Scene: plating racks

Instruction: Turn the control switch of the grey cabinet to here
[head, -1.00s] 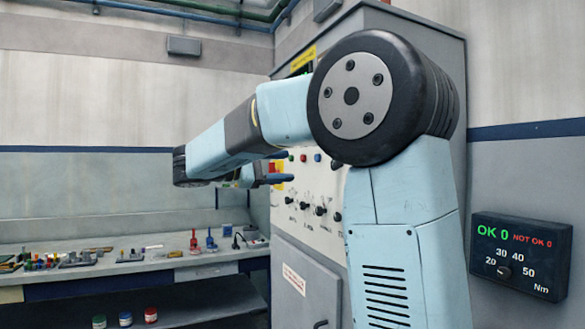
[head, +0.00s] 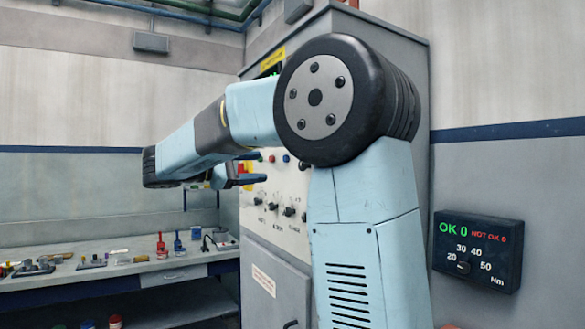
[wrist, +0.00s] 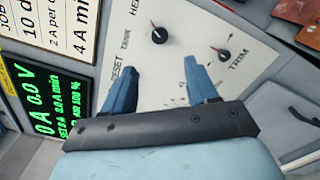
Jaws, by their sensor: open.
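The grey cabinet (head: 400,110) stands behind my arm, with a pale control panel on its front. Several black knobs (head: 289,211) sit in a row on the panel. My gripper (head: 261,169) is open and empty in front of the panel's upper part, near the coloured buttons. In the wrist view, my gripper's two blue fingers (wrist: 161,66) point at the panel. A black knob with a red mark (wrist: 159,34) shows just beyond the fingers. Another knob by the word TRIM (wrist: 224,55) is to the right. Which knob is the control switch, I cannot tell.
A green-lettered display (wrist: 55,110) is left of the fingers in the wrist view. A workbench (head: 130,272) with tools stands at the left. A dark torque box (head: 478,252) is on the right wall. My arm hides part of the cabinet.

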